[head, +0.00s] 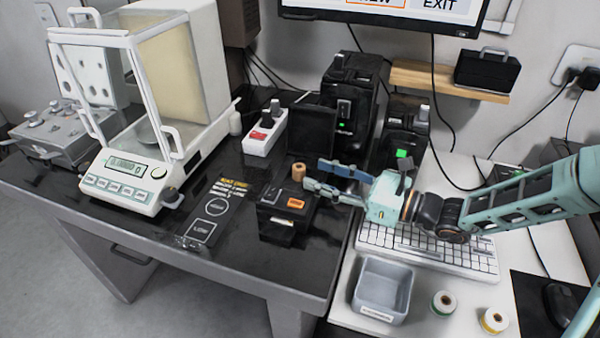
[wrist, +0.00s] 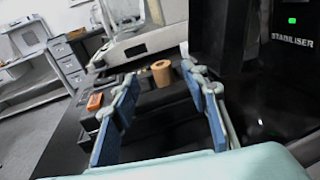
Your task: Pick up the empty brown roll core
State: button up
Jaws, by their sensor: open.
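The brown roll core (head: 298,172) stands upright on the black table, just behind a small black device with an orange button. It also shows in the wrist view (wrist: 161,73), upright beyond and between my two blue fingers. My gripper (head: 316,176) is open and empty, reaching in from the right, with its fingertips close to the core on its right side. In the wrist view my gripper (wrist: 158,75) has its fingers spread, with the core near the fingertip line. I cannot tell whether either finger touches it.
The small black device (head: 284,214) stands in front of the core. A black stabiliser box (wrist: 265,60) rises close beside my fingers. A white balance (head: 130,180) stands at the left. A grey bin (head: 382,290) and two rolls (head: 443,304) sit at the lower right.

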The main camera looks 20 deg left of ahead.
aim_at(299, 166)
jog(key=shift+w+a+b, duration=0.2)
jog(key=shift+a+b, duration=0.15)
jog(key=shift+a, duration=1.25)
jog(key=shift+w+a+b, duration=0.2)
jog(key=shift+a+b, duration=0.15)
jog(key=shift+a, duration=1.2)
jog(key=shift+c, duration=0.7)
jog(key=c, duration=0.8)
